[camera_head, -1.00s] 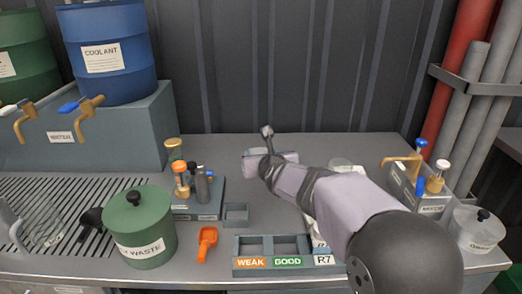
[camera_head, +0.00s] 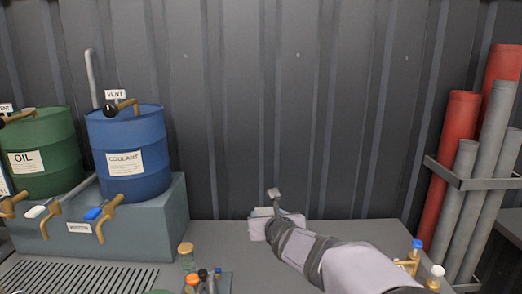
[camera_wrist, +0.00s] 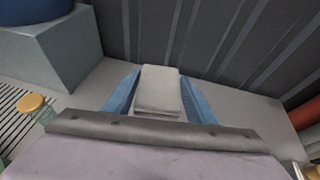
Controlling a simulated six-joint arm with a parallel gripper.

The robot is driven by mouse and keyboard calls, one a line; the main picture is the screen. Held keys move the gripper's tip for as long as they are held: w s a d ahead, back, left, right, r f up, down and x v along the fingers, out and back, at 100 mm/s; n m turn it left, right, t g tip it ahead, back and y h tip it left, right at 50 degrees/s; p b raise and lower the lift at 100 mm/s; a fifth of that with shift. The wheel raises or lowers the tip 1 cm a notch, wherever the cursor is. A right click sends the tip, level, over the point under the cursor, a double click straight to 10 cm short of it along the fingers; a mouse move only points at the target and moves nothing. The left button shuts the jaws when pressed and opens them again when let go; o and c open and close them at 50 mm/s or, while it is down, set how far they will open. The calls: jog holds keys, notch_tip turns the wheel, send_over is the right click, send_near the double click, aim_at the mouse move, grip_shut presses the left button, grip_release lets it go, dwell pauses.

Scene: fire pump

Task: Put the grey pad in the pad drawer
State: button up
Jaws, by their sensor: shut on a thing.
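My gripper (camera_wrist: 158,95) is shut on the grey pad (camera_wrist: 158,86), a pale block held between its blue fingers in the wrist view. In the head view my gripper (camera_head: 270,222) is near the back of the bench, in front of the dark wall, and mostly hidden by my arm. I cannot make out the pad apart from the gripper there. I cannot pick out the pad drawer in either current view.
A blue coolant drum (camera_head: 128,155) and a green oil drum (camera_head: 42,155) stand on a grey block (camera_head: 150,225) at left. Small bottles (camera_head: 190,275) stand on the bench nearby. Red and grey pipes (camera_head: 455,180) rise at right. The bench around the gripper looks clear.

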notch_tip(320, 180, up, 2)
jog(key=shift+r+p, duration=0.25)
jog(key=shift+p, duration=0.5)
jog(key=shift+f, duration=0.1)
notch_tip(320, 180, down, 12)
jog(key=s+d+b, duration=0.1)
jog(key=s+b, duration=0.1)
jog(key=b, duration=1.3)
jog(key=m+h+b, duration=0.2)
jog(key=b, duration=0.1)
send_over(283, 290)
jog(key=s, duration=0.3)
notch_tip(283, 290, down, 5)
jog(key=shift+w+a, duration=0.1)
jog(key=shift+w, duration=0.1)
jog(key=shift+f+b, duration=2.65)
jog(key=shift+f, duration=2.3)
